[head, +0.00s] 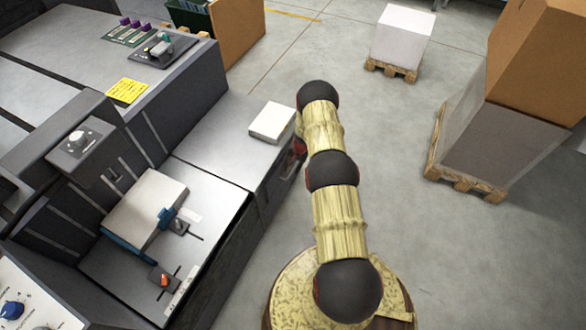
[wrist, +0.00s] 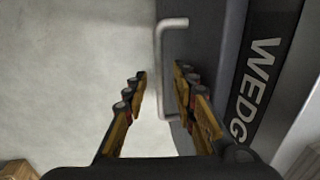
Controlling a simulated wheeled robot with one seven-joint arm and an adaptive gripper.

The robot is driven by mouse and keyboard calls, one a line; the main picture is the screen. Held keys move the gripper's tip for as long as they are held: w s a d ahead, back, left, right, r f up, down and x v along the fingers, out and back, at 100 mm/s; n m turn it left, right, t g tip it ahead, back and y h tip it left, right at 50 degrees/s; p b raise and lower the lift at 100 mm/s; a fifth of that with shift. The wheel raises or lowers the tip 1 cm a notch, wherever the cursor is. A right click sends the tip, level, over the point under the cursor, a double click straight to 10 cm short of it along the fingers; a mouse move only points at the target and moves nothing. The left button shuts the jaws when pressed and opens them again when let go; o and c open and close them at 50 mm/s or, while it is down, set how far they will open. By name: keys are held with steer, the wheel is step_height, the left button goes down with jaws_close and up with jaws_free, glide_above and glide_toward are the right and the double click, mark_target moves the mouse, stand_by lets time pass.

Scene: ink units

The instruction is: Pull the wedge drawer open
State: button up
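The wedge drawer's dark front (wrist: 210,38) is at the right in the wrist view. A label strip (wrist: 262,75) beside it reads "WEDG", with the rest cut off. A grey bar handle (wrist: 159,72) stands out from the front. My gripper (wrist: 161,71) is open, with its two fingers apart. The handle's long bar appears between the fingertips, nearer the right finger; I cannot tell whether either finger touches it.
The grey machine (head: 215,125) fills the left, with a white paper stack (head: 272,122) on its top near my arm. A wrapped pallet load (head: 500,135) stands at the right and a white block (head: 402,35) behind. The floor between is clear.

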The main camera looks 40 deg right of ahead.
steer(key=shift+c, duration=0.3)
jaws_close()
stand_by(0.6)
